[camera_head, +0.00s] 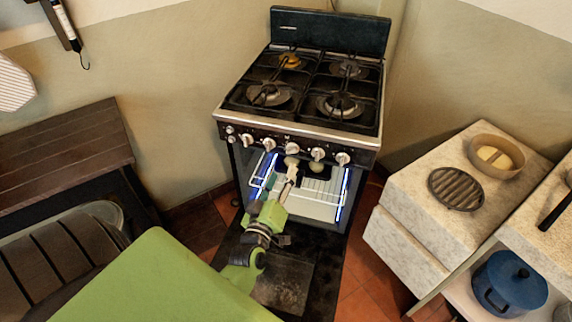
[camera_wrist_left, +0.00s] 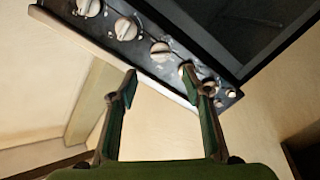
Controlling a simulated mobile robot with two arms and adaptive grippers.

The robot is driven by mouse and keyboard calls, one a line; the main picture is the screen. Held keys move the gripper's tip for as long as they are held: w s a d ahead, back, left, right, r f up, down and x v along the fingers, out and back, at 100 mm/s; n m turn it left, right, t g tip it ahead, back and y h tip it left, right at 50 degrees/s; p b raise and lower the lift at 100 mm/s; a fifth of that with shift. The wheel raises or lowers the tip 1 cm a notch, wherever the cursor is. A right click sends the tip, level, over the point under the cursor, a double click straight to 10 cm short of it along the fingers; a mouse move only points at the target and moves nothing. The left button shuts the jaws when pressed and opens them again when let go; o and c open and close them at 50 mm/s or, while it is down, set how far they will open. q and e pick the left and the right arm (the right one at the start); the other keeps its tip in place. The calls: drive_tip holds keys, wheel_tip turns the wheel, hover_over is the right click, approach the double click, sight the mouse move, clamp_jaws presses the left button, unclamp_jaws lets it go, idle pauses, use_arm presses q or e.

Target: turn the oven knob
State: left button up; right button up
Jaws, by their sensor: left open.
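The stove's front panel carries a row of several pale oven knobs, with the middle knob (camera_head: 292,149) just above my left gripper (camera_head: 291,168) in the head view. In the left wrist view, my left gripper (camera_wrist_left: 158,79) has its two fingers spread with nothing between them. A knob (camera_wrist_left: 160,51) shows beyond the gap, and another is partly hidden behind the right fingertip. Contact with that partly hidden knob cannot be told. Which knob the task means is not marked. My right gripper is not in view.
The oven door (camera_head: 290,284) hangs open below my left arm, and the lit oven rack (camera_head: 320,205) shows behind it. Burners top the stove. A stone counter (camera_head: 420,190) with a round grate stands to the right, a dark wooden bench (camera_head: 65,150) to the left.

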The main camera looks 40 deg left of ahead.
use_arm(q)
drive_tip(key=shift+v, duration=1.15)
